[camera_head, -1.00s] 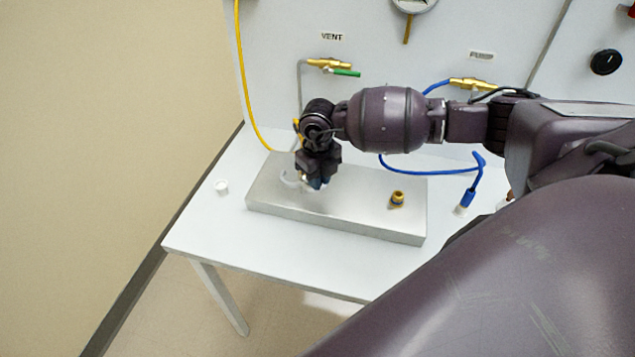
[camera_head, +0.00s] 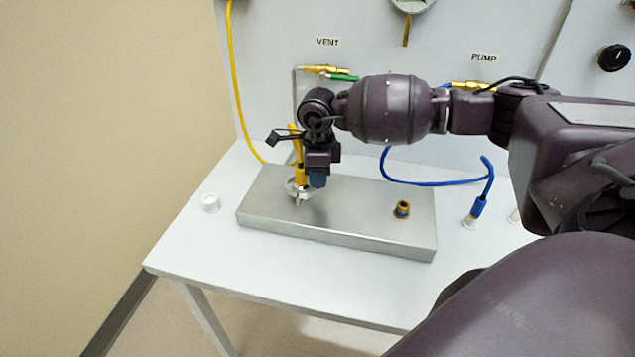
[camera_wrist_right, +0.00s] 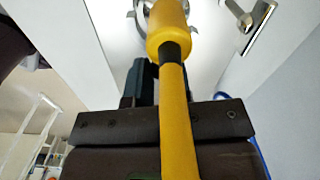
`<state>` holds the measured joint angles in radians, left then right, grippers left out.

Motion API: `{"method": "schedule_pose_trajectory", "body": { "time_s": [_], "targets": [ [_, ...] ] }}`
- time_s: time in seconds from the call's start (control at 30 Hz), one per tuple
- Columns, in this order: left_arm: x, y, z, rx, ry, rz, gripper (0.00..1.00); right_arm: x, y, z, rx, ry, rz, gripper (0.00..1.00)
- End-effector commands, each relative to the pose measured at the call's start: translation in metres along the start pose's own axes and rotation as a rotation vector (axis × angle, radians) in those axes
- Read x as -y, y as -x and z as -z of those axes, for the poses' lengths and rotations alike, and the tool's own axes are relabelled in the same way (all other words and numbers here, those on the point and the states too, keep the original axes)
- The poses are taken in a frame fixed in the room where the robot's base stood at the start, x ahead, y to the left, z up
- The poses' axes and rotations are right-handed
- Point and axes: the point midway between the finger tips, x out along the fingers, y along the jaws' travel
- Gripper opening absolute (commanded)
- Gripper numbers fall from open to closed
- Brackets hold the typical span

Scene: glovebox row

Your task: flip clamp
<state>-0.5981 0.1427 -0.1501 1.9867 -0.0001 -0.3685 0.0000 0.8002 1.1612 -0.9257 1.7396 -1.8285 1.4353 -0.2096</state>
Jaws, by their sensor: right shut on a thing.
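The clamp (camera_head: 291,187) is a silvery ring around the foot of the yellow hose end (camera_head: 299,172), on the left part of the metal block (camera_head: 345,222). The hose end stands roughly upright. My right gripper (camera_head: 317,180), with bluish fingertips, is right beside the hose end, low over the block, and shut on the clamp. The fingertips partly hide the clamp. In the right wrist view the yellow hose end (camera_wrist_right: 167,30) crosses in front of the fingers (camera_wrist_right: 142,80), with silvery clamp edges beyond it. My left gripper is not in view.
A brass port (camera_head: 402,209) stands on the block's right part. A blue hose (camera_head: 480,206) ends at a white fitting on the table's right. The back panel carries the VENT valve (camera_head: 325,70) and PUMP valve (camera_head: 474,86).

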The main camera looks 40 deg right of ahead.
Motion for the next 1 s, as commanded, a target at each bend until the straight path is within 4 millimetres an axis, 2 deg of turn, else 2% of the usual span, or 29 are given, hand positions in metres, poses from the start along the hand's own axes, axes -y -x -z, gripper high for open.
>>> {"method": "schedule_pose_trajectory", "body": {
  "time_s": [0.3, 0.77, 0.8, 0.97, 1.0],
  "targets": [
    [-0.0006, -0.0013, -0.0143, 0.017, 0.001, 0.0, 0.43, 0.005, 0.0003, -0.0025, 0.002, 0.098, 0.001, 0.0],
    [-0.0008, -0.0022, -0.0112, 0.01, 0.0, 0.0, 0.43, 0.0055, 0.0014, -0.0029, 0.002, 0.113, 0.002, 0.0],
    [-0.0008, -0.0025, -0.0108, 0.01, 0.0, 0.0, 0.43, 0.0055, 0.0014, -0.0029, 0.002, 0.113, 0.002, 0.2],
    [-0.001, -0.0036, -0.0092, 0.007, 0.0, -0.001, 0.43, 0.0054, 0.0011, -0.0028, 0.002, 0.113, 0.002, 0.44],
    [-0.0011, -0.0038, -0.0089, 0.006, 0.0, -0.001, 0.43, 0.0053, 0.0009, -0.0027, 0.002, 0.112, 0.001, 0.44]
  ]
}}
